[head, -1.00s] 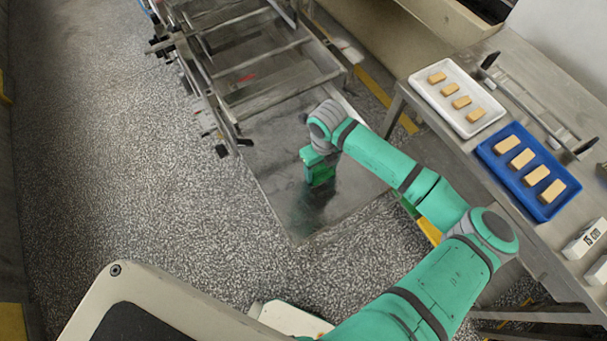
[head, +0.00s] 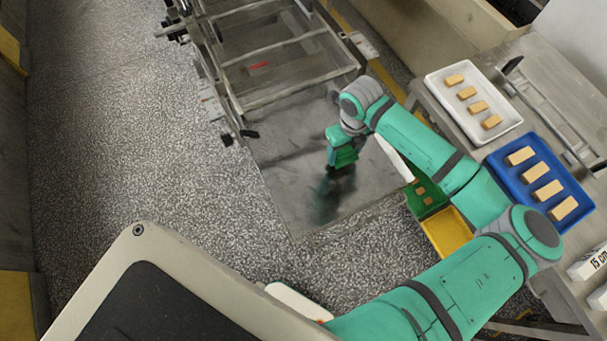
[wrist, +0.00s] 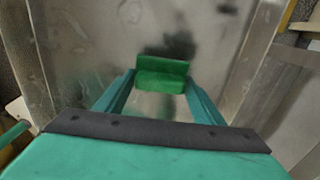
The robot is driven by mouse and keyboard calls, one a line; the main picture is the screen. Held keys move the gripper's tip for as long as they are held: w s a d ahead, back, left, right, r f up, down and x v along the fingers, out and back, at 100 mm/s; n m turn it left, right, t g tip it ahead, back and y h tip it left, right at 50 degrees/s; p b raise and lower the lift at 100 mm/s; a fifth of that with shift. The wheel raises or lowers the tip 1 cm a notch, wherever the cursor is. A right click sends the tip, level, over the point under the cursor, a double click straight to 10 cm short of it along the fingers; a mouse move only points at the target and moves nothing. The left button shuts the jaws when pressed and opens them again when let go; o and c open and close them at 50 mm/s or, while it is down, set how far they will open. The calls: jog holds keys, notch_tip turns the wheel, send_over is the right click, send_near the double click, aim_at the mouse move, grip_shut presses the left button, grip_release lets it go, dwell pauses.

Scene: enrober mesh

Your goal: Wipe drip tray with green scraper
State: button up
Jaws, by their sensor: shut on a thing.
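The drip tray (head: 290,190) is a flat grey metal sheet below the machine frame, with dark smudges near its middle. It also fills the top of the wrist view (wrist: 95,50). My gripper (head: 340,148) is over the tray. In the wrist view, my gripper (wrist: 160,95) is shut on the green scraper (wrist: 162,68), whose block sits between the two fingertips. In the head view the scraper (head: 344,157) hangs below the gripper over the tray. I cannot tell whether its edge touches the metal. A dark green reflection or shadow shows beneath it.
The machine frame (head: 275,50) with crossbars stands behind the tray. At right, a metal table carries a white tray (head: 436,83) and a blue tray (head: 497,165) of tan bars. Green and yellow bins (head: 447,232) stand below my arm. Speckled floor (head: 130,160) is clear at left.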

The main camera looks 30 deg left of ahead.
jog(key=shift+r, duration=2)
